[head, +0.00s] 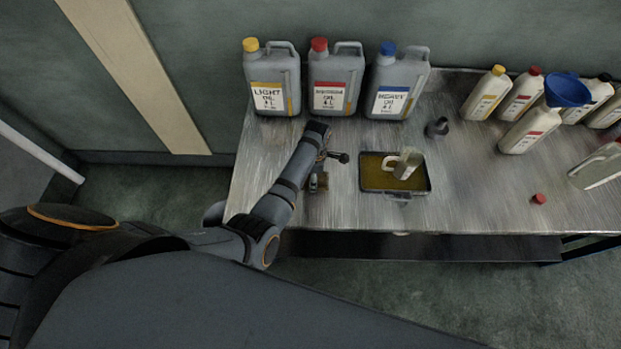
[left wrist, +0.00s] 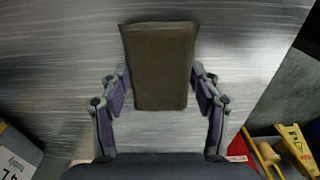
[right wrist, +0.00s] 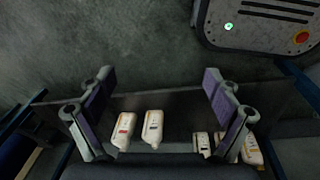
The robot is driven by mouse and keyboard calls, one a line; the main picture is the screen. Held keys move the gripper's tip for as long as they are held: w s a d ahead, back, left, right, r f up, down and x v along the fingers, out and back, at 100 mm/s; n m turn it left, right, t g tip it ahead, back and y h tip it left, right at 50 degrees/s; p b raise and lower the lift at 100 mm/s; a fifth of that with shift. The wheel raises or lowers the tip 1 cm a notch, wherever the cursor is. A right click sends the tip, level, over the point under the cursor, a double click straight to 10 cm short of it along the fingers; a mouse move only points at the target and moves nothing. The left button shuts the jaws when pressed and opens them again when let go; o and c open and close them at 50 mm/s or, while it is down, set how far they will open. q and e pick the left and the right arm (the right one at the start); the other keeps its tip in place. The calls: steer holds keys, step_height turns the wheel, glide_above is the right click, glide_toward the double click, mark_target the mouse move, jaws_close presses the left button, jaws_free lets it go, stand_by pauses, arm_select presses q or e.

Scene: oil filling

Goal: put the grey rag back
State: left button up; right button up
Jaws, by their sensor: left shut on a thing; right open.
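The grey rag (left wrist: 160,65) looks dark grey-brown and folded into a block in the left wrist view. My left gripper (left wrist: 160,88) is shut on it, with a finger against each side. In the head view my left gripper (head: 318,180) is low over the left part of the metal table, and the rag is mostly hidden by the arm. Whether the rag touches the table is hard to tell. My right gripper (right wrist: 160,95) is open and empty, facing the floor and a shelf under a table; it is outside the head view.
A shallow tray (head: 372,189) with yellowish contents and a small jug (head: 409,163) stands right of my left gripper. Grey oil cans with a yellow, red (head: 335,85) and blue cap line the back. Several pale bottles, a blue funnel (head: 567,91) and a red cap (head: 539,198) are at right.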

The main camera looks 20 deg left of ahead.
arm_select(q)
steer(key=shift+a, duration=0.15)
steer(key=shift+s, duration=0.1)
steer(key=shift+r, duration=0.1)
steer(key=shift+d, duration=0.3)
steer(key=o, duration=1.2)
steer(key=shift+o, duration=1.7)
steer(key=shift+a, duration=0.1)
arm_select(e)
steer(key=shift+s+a+f, duration=0.15)
steer(key=shift+s+a, duration=0.1)
steer(key=shift+s, duration=0.25)
